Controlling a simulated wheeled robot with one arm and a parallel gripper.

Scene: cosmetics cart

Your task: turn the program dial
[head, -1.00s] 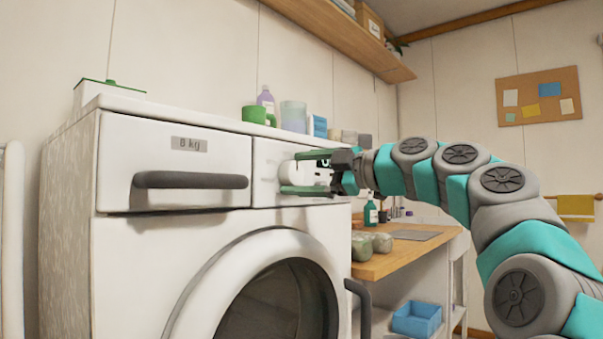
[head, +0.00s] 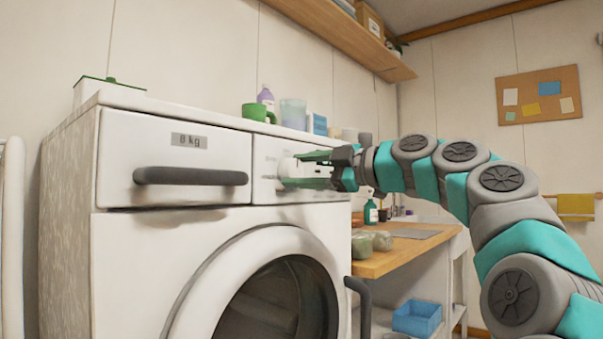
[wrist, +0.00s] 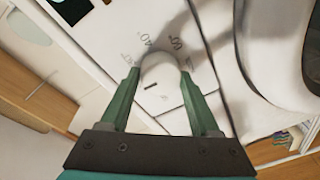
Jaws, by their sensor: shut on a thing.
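The white program dial (wrist: 160,82) sits on the washing machine's control panel, with temperature marks such as 40 and 60 printed around it. In the wrist view my gripper (wrist: 159,76) has one green finger on each side of the dial and is shut on it. A short dark mark shows on the dial's face. In the head view the gripper (head: 306,170) reaches the panel from the right, and its fingers and shadow partly cover the dial (head: 297,172). The washing machine (head: 150,240) is white, with a round door below.
The drawer handle (head: 190,177) is left of the panel. A green mug (head: 258,113), a purple bottle (head: 266,98) and a clear cup (head: 293,114) stand on top. A wooden bench (head: 400,255) stands to the right.

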